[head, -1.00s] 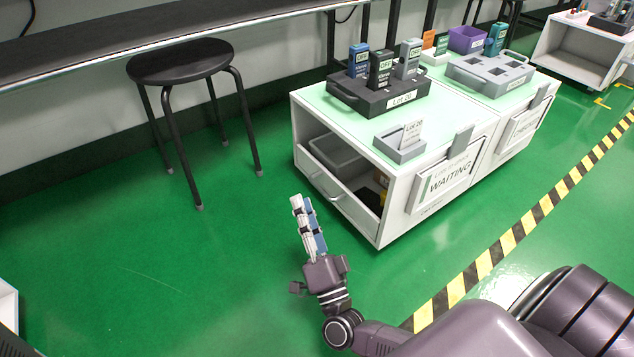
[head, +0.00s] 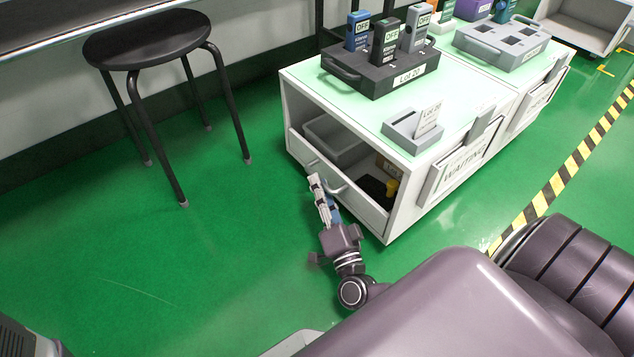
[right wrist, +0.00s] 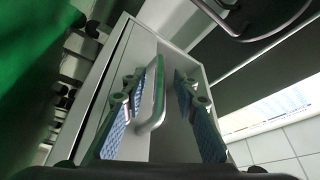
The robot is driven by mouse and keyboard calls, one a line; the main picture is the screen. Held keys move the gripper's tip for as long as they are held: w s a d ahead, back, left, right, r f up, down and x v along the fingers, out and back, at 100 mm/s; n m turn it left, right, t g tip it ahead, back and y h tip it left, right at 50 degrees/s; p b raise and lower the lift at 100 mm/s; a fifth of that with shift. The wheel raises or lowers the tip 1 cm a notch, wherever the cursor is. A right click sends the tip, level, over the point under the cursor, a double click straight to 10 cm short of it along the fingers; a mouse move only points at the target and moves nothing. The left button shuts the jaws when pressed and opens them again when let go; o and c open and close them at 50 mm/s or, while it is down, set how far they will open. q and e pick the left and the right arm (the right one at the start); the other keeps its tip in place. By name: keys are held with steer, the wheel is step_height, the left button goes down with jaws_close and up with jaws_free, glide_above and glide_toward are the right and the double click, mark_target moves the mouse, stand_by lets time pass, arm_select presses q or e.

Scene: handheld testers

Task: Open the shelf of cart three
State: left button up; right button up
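A white cart (head: 400,215) with a "WAITING" sign (head: 462,165) has an open side bay. A low drawer-like shelf (head: 362,208) with a metal handle (head: 334,187) fills its lower part. My right gripper (head: 318,185) is at the shelf's front, close to the handle. In the right wrist view my right gripper (right wrist: 162,112) has its two blue-padded fingers spread apart. The handle (right wrist: 152,95) shows between them, nearer the left finger. Whether a finger touches it I cannot tell. My left gripper is not in view.
A grey bin (head: 335,138) and a yellow item (head: 391,188) sit inside the bay. A black tray (head: 380,78) with testers stands on top. A black stool (head: 147,38) stands left. Green floor (head: 220,270) before the cart is clear.

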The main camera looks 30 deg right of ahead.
steer(key=shift+b+x, duration=0.35)
steer(key=shift+x, duration=0.9)
jaws_close()
